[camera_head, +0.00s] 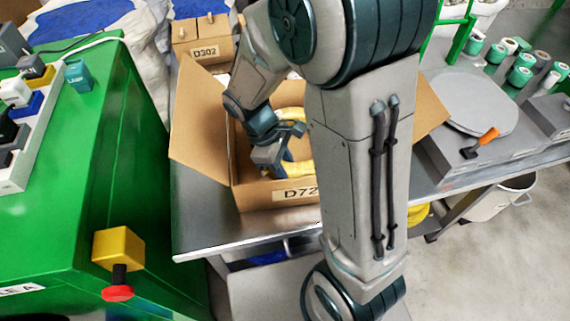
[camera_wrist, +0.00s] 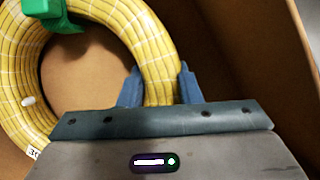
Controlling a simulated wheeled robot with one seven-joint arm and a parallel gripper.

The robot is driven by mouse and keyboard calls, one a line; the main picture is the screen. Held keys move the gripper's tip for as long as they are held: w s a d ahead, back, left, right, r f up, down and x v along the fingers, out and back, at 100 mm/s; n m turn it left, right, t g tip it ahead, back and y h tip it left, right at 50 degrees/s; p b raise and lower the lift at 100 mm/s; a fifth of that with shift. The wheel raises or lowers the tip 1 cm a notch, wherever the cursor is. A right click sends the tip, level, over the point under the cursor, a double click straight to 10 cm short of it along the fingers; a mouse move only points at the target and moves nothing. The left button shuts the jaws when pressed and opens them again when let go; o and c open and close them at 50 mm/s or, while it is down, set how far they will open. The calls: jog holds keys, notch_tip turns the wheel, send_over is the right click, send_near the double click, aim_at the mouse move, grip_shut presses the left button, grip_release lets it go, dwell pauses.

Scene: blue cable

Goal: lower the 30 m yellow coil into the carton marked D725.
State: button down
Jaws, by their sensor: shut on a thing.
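The yellow coil (camera_wrist: 22,68) shows in the wrist view with a green clip (camera_wrist: 48,14) at its top and a white tag at lower left that reads partly "30". My gripper (camera_wrist: 160,88) is shut on the coil's near right side, one finger on each side of the strand. In the head view the coil (camera_head: 290,115) is partly hidden behind my arm. The open carton (camera_head: 245,195) has a label of which "D72" shows; the rest is hidden by my arm. My gripper (camera_head: 277,160) and the coil are within the carton's walls. I cannot tell whether the coil touches the bottom.
Carton D302 (camera_head: 203,38) stands behind. A green machine (camera_head: 100,170) with a yellow box and red knob is at left. A scale (camera_head: 470,105) with an orange-handled tool and several green spools are at right. The steel table's front edge (camera_head: 240,243) is clear.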

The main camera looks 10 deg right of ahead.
jog(key=c, duration=0.8)
grip_release()
jog(key=shift+f, duration=0.1)
jog(key=shift+r+p, duration=3.2)
jog(key=shift+r, duration=0.4)
notch_tip(320, 180, up, 8)
jog(key=p, duration=0.7)
